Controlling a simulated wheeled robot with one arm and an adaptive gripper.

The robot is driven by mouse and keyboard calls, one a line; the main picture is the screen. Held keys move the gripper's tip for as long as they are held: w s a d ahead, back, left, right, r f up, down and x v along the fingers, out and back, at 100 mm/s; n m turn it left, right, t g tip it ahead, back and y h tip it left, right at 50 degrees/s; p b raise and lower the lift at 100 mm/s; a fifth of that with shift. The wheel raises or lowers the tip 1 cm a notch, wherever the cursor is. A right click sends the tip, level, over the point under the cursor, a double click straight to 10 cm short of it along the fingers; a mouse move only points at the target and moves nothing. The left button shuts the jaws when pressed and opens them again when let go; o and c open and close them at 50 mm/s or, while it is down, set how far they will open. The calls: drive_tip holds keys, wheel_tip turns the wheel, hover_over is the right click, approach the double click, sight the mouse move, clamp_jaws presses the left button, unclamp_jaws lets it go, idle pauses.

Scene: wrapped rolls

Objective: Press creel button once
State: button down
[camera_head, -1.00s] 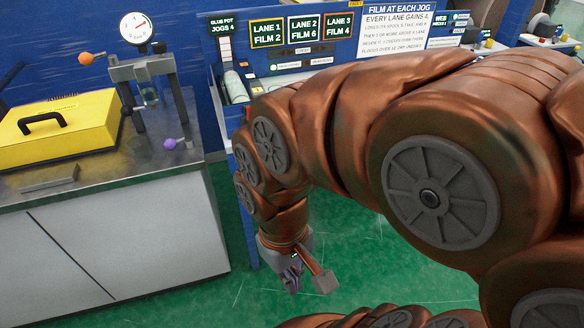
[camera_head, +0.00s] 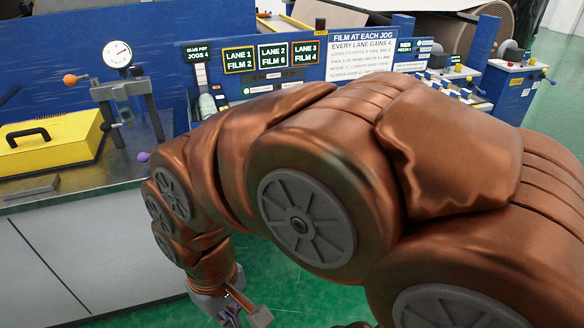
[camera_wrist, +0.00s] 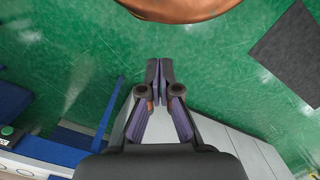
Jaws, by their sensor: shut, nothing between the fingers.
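No button here can be read as the creel button. Candidate controls sit on the blue console (camera_head: 250,45) and on a lower row of small blue, yellow and white buttons (camera_head: 458,92) at its right. The console's lane signs read LANE 1 FILM 2, LANE 2 FILM 6 and LANE 3 FILM 4. My gripper (camera_wrist: 159,72) is shut and empty, pointing down over green floor, well away from the console. In the head view it hangs at the bottom edge, partly cut off. My arm hides much of the console's lower front. A dark green button (camera_wrist: 7,131) shows at the wrist view's left edge.
A metal-topped bench (camera_head: 75,205) at left holds a yellow case (camera_head: 50,140) and a dial gauge stand (camera_head: 118,52). A blue unit with knobs (camera_head: 515,80) stands at right.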

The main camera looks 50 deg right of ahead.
drive_tip(key=w+d+f+m+t+b, duration=0.1)
drive_tip(key=w+d+f+t+b, duration=0.15)
drive_tip(key=w+b, duration=0.45)
drive_tip(key=w+d+f+m+t+b, duration=0.1)
drive_tip(key=w+f+m+t+b, duration=0.2)
drive_tip(key=w, duration=0.8)
drive_tip(key=w+d+f+t+b, duration=0.2)
drive_tip(key=w+f+t+b, duration=0.25)
drive_tip(key=w, duration=0.35)
drive_tip(key=w+d+f+m+t+h+b, duration=0.2)
drive_tip(key=w+d+m+h+b, duration=0.15)
drive_tip(key=w+d+b, duration=0.55)
drive_tip(key=s+d+f+m+t+h+b, duration=0.15)
drive_tip(key=d+m+h+b, duration=0.25)
drive_tip(key=d, duration=0.7)
drive_tip(key=d+f+m+g+h+b, duration=0.1)
drive_tip(key=d+f+m+h+b, duration=0.2)
drive_tip(key=d, duration=0.8)
drive_tip(key=s+d+f+m+g+h+b, duration=0.2)
drive_tip(key=s+d+m+g+h+b, duration=0.5)
drive_tip(key=s+d, duration=0.6)
drive_tip(key=d+m+h+b, duration=0.1)
drive_tip(key=d+h+b, duration=0.1)
drive_tip(key=d, duration=0.2)
drive_tip(key=shift+s+f, duration=0.15)
drive_tip(key=shift+s, duration=0.2)
drive_tip(key=shift+d+m+g, duration=0.1)
drive_tip(key=shift+m+g, duration=0.15)
